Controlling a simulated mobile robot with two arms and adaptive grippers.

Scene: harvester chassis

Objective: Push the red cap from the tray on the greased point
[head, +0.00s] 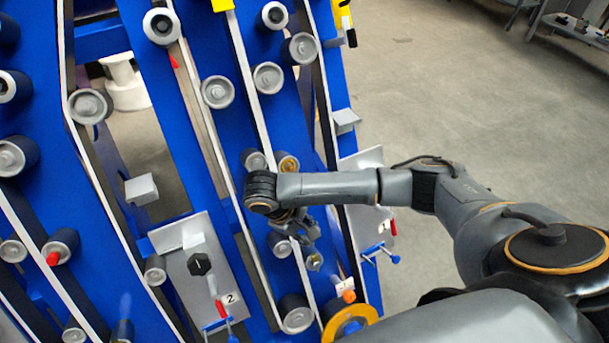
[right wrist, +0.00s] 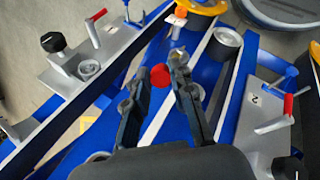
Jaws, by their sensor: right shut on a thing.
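My right gripper (head: 305,243) reaches over the blue chassis from the right. In the right wrist view its fingers (right wrist: 160,72) are closed around a small round red cap (right wrist: 160,77). The held cap is hidden in the head view. Another red cap (head: 52,259) sits on the end of a roller at the lower left. A grey tray marked 2 (head: 205,285) is fixed to the chassis, with a black knob and a red-handled piece on it; it also shows in the right wrist view (right wrist: 262,135). I cannot tell which point is greased. My left gripper is not in view.
Several grey rollers, such as one roller (head: 297,313), stick out around the gripper. A yellow ring (head: 350,322) is near the bottom. Open floor (head: 450,90) lies at the upper right.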

